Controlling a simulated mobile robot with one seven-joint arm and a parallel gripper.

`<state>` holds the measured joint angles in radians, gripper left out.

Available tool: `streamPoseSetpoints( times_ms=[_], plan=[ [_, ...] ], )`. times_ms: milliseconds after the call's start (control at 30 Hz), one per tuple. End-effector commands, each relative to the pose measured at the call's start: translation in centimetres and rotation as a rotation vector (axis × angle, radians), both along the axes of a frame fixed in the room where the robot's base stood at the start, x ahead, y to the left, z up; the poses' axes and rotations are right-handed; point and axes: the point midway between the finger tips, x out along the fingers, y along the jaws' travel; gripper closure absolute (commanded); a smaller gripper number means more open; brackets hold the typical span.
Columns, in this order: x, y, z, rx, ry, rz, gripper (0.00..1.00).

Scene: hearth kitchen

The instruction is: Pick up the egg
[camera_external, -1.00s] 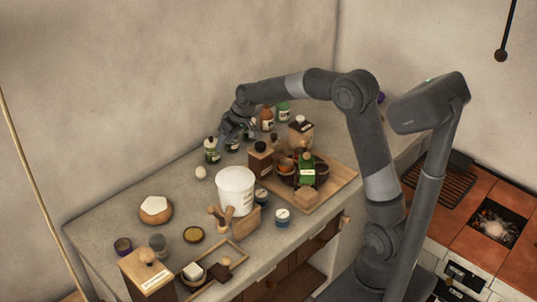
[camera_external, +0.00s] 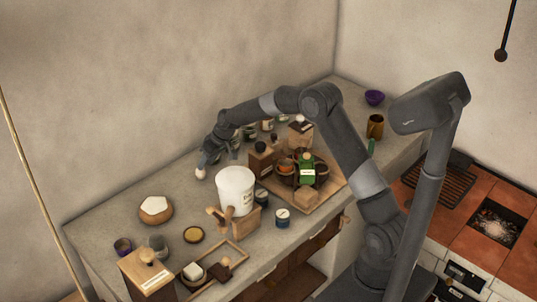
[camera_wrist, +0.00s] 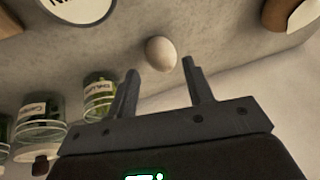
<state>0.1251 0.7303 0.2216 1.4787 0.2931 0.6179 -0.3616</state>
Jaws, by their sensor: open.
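The egg (camera_external: 201,173) is pale and off-white and lies on the grey counter (camera_external: 101,217) near the wall, left of the white bucket. My gripper (camera_external: 205,161) is just above and behind it in the external view and hides part of its top. In the wrist view the egg (camera_wrist: 161,53) lies just beyond the two fingertips, roughly between their lines. My gripper (camera_wrist: 160,66) is open there, with nothing between its fingers.
Several labelled jars, one here (camera_wrist: 101,97), stand close beside my gripper. The white bucket (camera_external: 235,188) is right of the egg. A round wooden item with a white top (camera_external: 156,209) is to the left. Bare counter lies between.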

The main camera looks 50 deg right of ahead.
Motion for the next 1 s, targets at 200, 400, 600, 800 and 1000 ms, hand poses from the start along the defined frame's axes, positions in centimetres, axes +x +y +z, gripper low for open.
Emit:
streamPoseSetpoints(
  times_ms=[200,400,600,800,1000],
  plan=[
    [1.0,1.0,-2.6,0.001,0.002,0.001,0.53],
    [1.6,1.6,-4.2,0.0,0.001,0.0,0.53],
    [1.6,1.5,-4.2,0.0,0.001,0.0,0.55],
    [1.6,1.5,-4.2,0.0,0.001,0.0,0.72],
    [1.6,1.5,-4.2,0.0,0.0,0.0,0.75]
  ],
)
